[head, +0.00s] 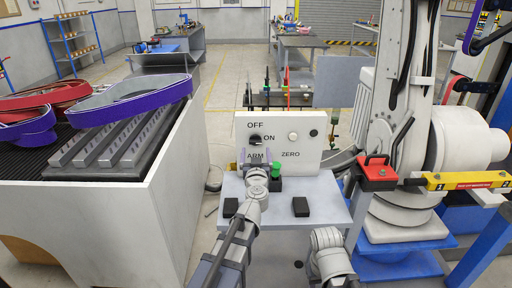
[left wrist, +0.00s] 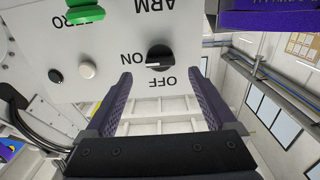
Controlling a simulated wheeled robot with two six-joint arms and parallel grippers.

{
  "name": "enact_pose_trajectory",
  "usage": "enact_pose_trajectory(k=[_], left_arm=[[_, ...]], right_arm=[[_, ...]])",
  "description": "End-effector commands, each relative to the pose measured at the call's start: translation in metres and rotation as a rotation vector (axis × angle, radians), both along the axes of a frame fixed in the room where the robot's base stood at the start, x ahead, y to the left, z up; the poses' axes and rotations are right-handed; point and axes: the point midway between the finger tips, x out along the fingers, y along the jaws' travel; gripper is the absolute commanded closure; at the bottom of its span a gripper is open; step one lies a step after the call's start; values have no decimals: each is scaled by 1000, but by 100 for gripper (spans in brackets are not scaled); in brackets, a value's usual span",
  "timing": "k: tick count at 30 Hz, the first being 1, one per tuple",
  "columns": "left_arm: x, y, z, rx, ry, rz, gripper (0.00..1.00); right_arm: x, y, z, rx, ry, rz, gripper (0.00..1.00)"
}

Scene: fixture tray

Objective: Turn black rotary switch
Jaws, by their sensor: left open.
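The black rotary switch (head: 255,140) is on the white panel (head: 308,162), below the OFF label and left of the ON label. My left gripper (head: 256,155) is in front of the panel just below the switch, partly covering the ARM area. Its open fingers (left wrist: 160,76) show on either side of the switch in the left wrist view, with nothing between them. Whether they touch the panel is unclear.
The panel also bears a white button (head: 293,135), a black button (head: 313,133) and a green knob (head: 277,169). A red-handled part (head: 377,172) is at the right.

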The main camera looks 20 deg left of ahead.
Motion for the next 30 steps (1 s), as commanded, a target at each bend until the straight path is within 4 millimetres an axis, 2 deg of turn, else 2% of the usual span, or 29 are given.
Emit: enact_pose_trajectory(k=[1,3,9,18,30], left_arm=[[12,3,0,0,0,1,10],[23,6,0,0,0,1,10],[47,13,0,0,0,0,10],[48,14,0,0,0,-1,10],[48,14,0,0,0,-1,55]], right_arm=[[0,0,0,0,0,0,50],[0,0,0,0,0,0,50],[0,0,0,0,0,0,50],[0,0,0,0,0,0,50],[0,0,0,0,0,0,50]])
